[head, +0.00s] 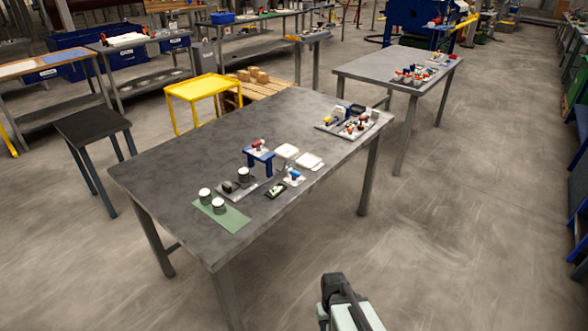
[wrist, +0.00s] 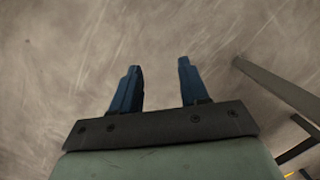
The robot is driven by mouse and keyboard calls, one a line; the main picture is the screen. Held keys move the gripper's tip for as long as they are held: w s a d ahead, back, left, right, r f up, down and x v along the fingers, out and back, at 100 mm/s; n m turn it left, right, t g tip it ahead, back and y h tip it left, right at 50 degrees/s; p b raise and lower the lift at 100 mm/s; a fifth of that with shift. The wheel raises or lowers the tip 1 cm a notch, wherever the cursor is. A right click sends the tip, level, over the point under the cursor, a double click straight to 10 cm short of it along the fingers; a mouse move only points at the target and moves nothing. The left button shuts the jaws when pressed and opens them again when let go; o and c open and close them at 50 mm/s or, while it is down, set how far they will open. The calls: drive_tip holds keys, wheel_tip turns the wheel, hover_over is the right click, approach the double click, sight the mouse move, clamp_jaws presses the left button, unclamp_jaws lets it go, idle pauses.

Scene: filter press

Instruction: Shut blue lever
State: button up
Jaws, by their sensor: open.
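A small blue lever (head: 294,173) sits on a pale block near the right-hand edge of the near grey table (head: 170,165). It is too small to tell its exact angle. My gripper (wrist: 158,65) is open and empty in the wrist view, its two blue fingers apart above bare floor. In the head view, part of my arm shows at the bottom, clear of the table and well away from the lever.
Beside the lever stand a blue stand (head: 258,161) with a red-handled part on top, white trays (head: 309,161) and a small black item (head: 276,191). Pale cups stand on and near a green mat (head: 232,222). A grey tray (head: 326,127) holds several coloured parts.

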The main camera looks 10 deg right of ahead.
drive_tip(key=w+a+r+n+t, duration=0.1)
drive_tip(key=w+r, duration=0.5)
drive_tip(key=w, duration=0.4)
drive_tip(key=w+r+n+t, duration=0.1)
drive_tip(key=w+r, duration=0.5)
drive_tip(key=w, duration=0.3)
drive_tip(key=n, duration=0.5)
approach(294, 171)
drive_tip(key=s+f, duration=0.2)
drive_tip(key=s+d+f, duration=0.1)
drive_tip(key=s+f, duration=0.2)
drive_tip(key=s+d+f, duration=0.1)
drive_tip(key=s+f, duration=0.1)
drive_tip(key=shift+s+d+f, duration=0.15)
drive_tip(key=shift+s, duration=0.25)
drive_tip(key=w+a+r+n, duration=0.2)
drive_tip(key=w+r, duration=0.6)
drive_tip(key=r, duration=0.5)
drive_tip(key=f, duration=1.4)
drive_tip(key=shift+s+a+f, duration=0.1)
drive_tip(key=shift+s+a, duration=0.05)
drive_tip(key=shift+s, duration=0.05)
drive_tip(key=shift+c, duration=0.2)
clamp_jaws()
